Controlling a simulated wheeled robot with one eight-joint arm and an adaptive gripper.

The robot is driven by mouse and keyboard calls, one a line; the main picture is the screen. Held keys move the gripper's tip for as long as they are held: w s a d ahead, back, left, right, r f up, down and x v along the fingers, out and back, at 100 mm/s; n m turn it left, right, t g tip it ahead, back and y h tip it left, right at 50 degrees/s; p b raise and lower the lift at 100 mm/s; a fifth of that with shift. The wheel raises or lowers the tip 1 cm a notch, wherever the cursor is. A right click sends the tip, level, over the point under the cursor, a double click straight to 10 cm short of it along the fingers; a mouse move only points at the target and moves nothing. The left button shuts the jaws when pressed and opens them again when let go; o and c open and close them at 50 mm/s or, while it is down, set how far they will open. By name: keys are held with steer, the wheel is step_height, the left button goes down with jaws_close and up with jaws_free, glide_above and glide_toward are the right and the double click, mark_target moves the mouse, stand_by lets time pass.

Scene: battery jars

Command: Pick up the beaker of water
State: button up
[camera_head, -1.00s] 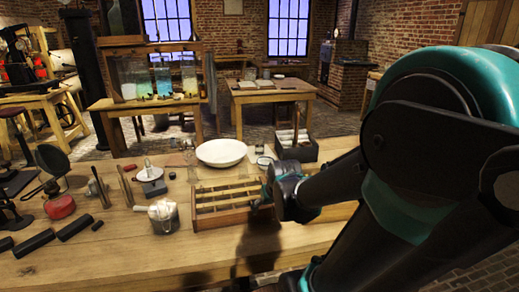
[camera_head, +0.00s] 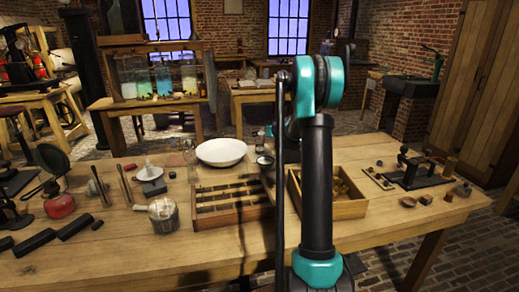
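A clear glass vessel (camera_head: 190,154) stands on the long wooden workbench (camera_head: 120,262), just left of a white bowl. It is small and faint, and I cannot tell whether it holds water. A second small glass vessel (camera_head: 260,143) shows right of the bowl, close to my arm and partly crowded by it. I cannot tell for sure which one is the beaker. My arm stands upright in front of the bench, right of centre. My gripper cannot be made out; the arm links hide that area.
The white bowl (camera_head: 221,151) sits mid-bench. A compartmented wooden tray (camera_head: 232,217) and an open wooden box (camera_head: 347,209) lie nearer me. A black device (camera_head: 417,172) stands at right. Bare wood shows at the front left.

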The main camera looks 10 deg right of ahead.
mark_target(262, 145)
steer(key=shift+t, duration=0.3)
steer(key=w+f, duration=0.1)
steer(key=f, duration=0.2)
steer(key=w+d+f, duration=0.1)
steer(key=f, duration=0.2)
steer(key=w+d+f, duration=0.1)
steer(key=w+f, duration=0.1)
steer(key=f, duration=0.1)
steer(key=shift+w+d+f, duration=0.1)
steer(key=shift+x, duration=3.3)
steer(key=c, duration=1.4)
